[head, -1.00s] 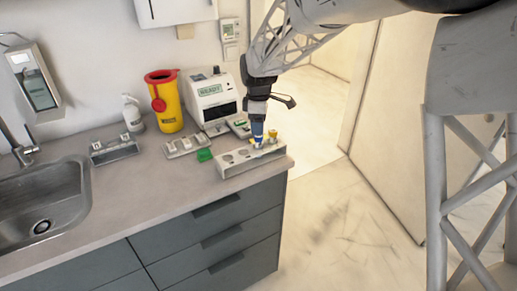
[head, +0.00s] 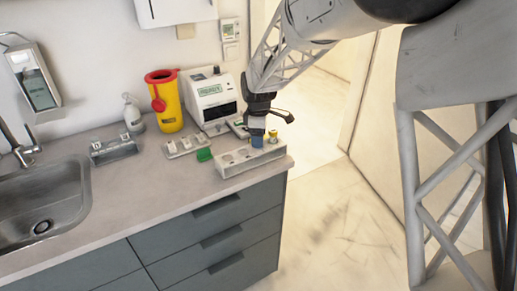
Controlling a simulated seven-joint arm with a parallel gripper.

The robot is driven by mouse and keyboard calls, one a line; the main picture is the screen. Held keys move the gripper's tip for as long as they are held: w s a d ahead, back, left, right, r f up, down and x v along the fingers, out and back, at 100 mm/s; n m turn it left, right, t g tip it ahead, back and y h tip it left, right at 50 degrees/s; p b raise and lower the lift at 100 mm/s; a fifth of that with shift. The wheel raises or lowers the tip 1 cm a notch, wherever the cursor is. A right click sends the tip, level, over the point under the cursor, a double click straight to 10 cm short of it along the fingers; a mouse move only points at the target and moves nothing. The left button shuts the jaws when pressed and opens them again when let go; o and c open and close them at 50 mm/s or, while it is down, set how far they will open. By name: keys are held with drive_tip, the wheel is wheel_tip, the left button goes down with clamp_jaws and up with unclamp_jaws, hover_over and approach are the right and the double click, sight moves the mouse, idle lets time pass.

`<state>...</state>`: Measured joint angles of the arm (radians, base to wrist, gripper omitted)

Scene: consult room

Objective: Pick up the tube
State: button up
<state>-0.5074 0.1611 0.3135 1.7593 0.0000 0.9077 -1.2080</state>
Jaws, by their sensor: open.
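A pale rack (head: 238,169) with round holes in its top stands at the counter's right front corner. A yellow-capped tube (head: 273,137) stands upright near its right end. My gripper (head: 257,141) points down over the right half of the rack, just left of the yellow cap. It is open. Blue shows at its lower end, right at the rack top; I cannot tell whether this is a tube cap or the fingertips. What lies between and behind the jaws is hidden.
A green object (head: 205,155) lies left of the rack, near a white-topped holder (head: 185,146). Behind stand a white analyser (head: 211,98) and a yellow-red bin (head: 165,104). A sink (head: 42,203) is at left. Clear counter lies in front.

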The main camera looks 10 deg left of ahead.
drive_tip(key=shift+f, duration=0.95)
drive_tip(key=c, duration=1)
drive_tip(key=shift+r, duration=5)
